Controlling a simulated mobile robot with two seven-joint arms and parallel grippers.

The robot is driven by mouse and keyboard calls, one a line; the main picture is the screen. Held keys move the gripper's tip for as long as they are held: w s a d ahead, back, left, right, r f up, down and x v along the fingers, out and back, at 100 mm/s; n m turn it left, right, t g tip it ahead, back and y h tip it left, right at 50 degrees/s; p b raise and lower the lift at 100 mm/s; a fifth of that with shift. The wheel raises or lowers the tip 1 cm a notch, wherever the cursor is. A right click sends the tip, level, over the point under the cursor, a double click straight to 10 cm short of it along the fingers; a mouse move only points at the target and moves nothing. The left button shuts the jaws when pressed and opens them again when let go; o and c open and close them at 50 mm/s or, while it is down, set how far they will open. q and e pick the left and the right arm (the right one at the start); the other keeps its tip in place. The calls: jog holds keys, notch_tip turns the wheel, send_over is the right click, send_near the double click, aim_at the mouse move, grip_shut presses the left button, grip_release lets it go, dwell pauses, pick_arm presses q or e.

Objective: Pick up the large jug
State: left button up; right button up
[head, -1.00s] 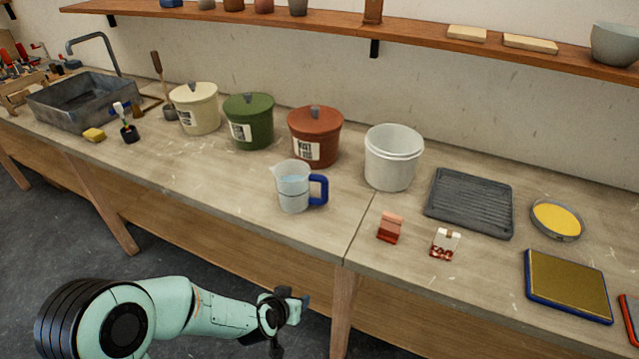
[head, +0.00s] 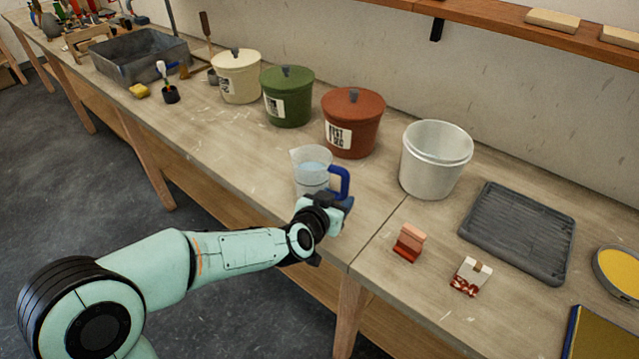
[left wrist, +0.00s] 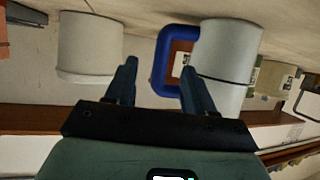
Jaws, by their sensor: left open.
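My left gripper (left wrist: 158,78) is open and empty, close to the handle. I cannot tell whether the fingers touch it. My right gripper is not in view.
Behind the jug stand a red-brown lidded pot (head: 352,125), a green one (head: 288,97) and a cream one (head: 238,77). A white bucket (head: 434,160) is to the right, with a dark ridged tray (head: 518,232) beyond.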

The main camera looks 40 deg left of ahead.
aim_at(343, 190)
pick_arm(q)
jog(key=x, duration=0.3)
jog(key=b+x, duration=0.1)
jog(key=x, duration=0.3)
jog(key=shift+w+a, duration=0.15)
jog(key=shift+a, duration=0.1)
grip_shut()
jog(key=shift+r, duration=0.2)
